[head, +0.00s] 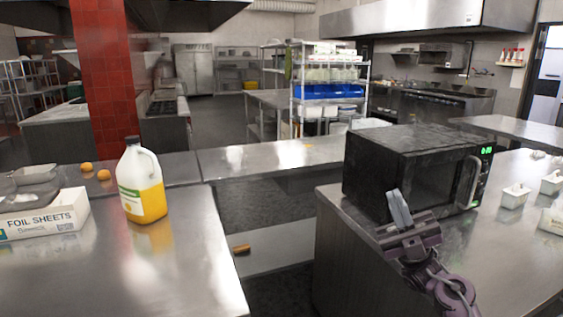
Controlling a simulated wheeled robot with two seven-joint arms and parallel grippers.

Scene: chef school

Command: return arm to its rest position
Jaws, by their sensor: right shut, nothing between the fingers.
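My right gripper (399,208) shows at the lower right, raised in front of the black microwave (385,160). Its fingers point up and are together, with nothing between them. It covers part of the microwave's front lower edge; I cannot tell whether they touch. My right arm comes in from the bottom edge of the head view. My left gripper and arm are not in view.
A juice jug (142,185) and a foil sheets box (45,215) stand on the left steel counter (190,270). Two orange fruits (87,167) lie behind. The microwave and small white containers (515,195) sit on the right counter (510,255). A gap separates the counters.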

